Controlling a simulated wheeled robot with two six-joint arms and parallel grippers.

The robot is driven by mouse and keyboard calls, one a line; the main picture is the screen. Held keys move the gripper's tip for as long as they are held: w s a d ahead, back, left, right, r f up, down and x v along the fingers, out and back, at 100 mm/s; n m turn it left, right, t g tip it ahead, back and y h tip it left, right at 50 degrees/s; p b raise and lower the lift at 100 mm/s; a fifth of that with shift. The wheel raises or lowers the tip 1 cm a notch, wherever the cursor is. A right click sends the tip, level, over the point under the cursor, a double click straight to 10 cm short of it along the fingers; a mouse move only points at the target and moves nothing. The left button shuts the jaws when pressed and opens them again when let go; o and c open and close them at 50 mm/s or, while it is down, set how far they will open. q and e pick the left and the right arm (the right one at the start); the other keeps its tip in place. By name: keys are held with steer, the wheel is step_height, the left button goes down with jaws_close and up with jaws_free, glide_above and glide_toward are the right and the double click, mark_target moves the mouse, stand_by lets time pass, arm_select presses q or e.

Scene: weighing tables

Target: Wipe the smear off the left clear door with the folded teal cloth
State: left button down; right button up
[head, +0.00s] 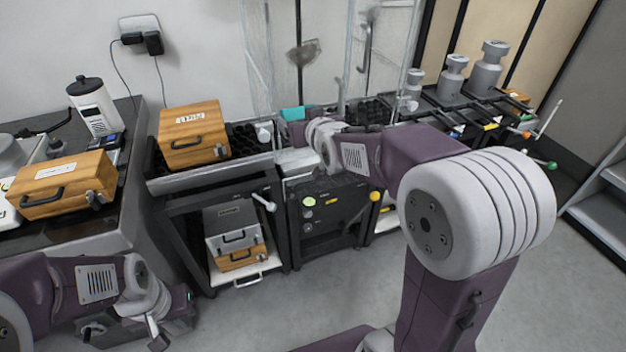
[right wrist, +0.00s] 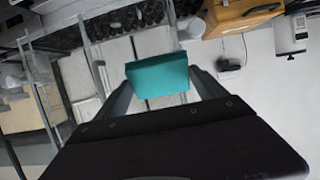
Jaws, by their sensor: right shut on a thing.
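In the right wrist view the cloth (right wrist: 157,75) is a teal block pinched between the two fingers of the gripper (right wrist: 162,84). A grey-brown smear (head: 303,53) shows on the left clear door (head: 283,75), above and apart from the cloth. My left gripper (head: 157,331) is low at the left, away from the doors, and seems empty; its finger gap is unclear.
Wooden cases stand on the left table (head: 65,187) and on the rack (head: 193,136). Metal weights (head: 487,70) stand at the back right. A vertical handle (head: 366,48) shows on the clear doors. A cart (head: 330,205) stands below. Grey floor is open in front.

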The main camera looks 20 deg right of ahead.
steer(key=r+t+b, duration=0.3)
steer(key=w+r+t+b, duration=0.1)
steer(key=t+b, duration=0.1)
steer(key=shift+a+r, duration=0.25)
steer(key=shift+r, duration=0.05)
step_height(320, 180, up, 6)
steer(key=s+t+b, duration=0.2)
steer(key=b, duration=0.2)
steer(key=p, duration=0.3)
glide_toward(284, 52)
steer(key=shift+w+d+r+y, duration=0.1)
steer(key=shift+w+r+y, duration=0.1)
steer(key=shift+w+r, duration=0.3)
steer(key=shift+w+r+y, duration=0.2)
steer(key=shift+w+r, duration=0.15)
steer(key=shift+w, duration=0.4)
arm_select(q)
step_height(284, 52, down, 8)
steer(key=shift+f+p, duration=0.25)
steer(key=shift+p, duration=0.15)
arm_select(e)
steer(key=shift+w+f, duration=0.2)
steer(key=shift+w, duration=0.55)
arm_select(q)
steer(key=shift+r+p, duration=0.4)
arm_select(e)
steer(key=shift+w, duration=0.95)
